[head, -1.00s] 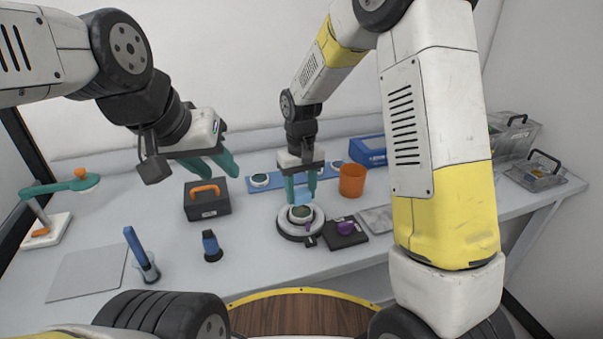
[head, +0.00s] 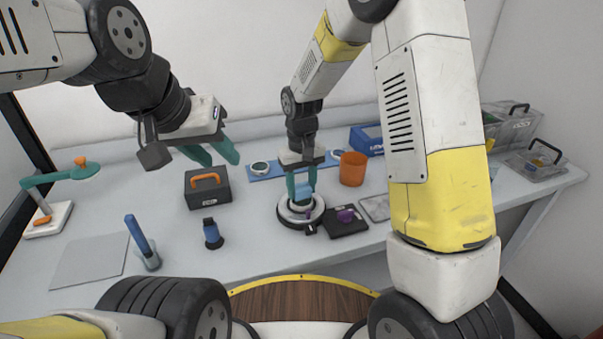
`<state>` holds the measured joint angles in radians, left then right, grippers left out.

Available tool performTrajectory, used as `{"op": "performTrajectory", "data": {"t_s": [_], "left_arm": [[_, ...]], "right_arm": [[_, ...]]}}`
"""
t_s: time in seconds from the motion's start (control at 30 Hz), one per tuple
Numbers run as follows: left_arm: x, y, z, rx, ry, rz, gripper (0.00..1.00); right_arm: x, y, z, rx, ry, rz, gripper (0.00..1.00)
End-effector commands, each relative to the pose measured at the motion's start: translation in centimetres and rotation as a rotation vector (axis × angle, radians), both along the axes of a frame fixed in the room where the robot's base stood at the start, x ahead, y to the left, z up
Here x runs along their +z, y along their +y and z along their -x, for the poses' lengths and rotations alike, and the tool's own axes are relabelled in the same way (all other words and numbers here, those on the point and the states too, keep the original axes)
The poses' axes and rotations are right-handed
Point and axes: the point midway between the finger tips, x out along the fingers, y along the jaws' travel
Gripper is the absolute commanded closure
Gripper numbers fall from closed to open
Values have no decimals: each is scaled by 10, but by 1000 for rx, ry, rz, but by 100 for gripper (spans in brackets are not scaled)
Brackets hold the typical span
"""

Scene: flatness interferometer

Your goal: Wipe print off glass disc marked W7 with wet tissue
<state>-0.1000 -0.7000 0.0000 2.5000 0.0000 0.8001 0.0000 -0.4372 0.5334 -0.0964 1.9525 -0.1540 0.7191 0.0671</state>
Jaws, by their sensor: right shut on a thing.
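My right gripper (head: 301,188) points down over a round white-and-dark stand (head: 284,216) and is shut on a light blue tissue (head: 303,193). The tissue is low over the middle of the stand; I cannot tell whether it touches the disc there. The glass disc on the stand is mostly hidden by tissue and fingers. Another round disc (head: 260,168) lies on a blue strip (head: 283,172) behind, and one more sits near the strip's right end. No W7 mark is readable. My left gripper (head: 212,153) is open and empty above the table at the left.
An orange cup (head: 352,169) stands right of the stand.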

Motion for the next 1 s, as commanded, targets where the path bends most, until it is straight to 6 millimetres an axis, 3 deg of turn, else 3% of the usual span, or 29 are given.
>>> {"op": "performTrajectory", "data": {"t_s": [1.0], "left_arm": [[0,0,0,0,0,0,64]], "right_arm": [[-12,0,0,0,0,0,98]]}}
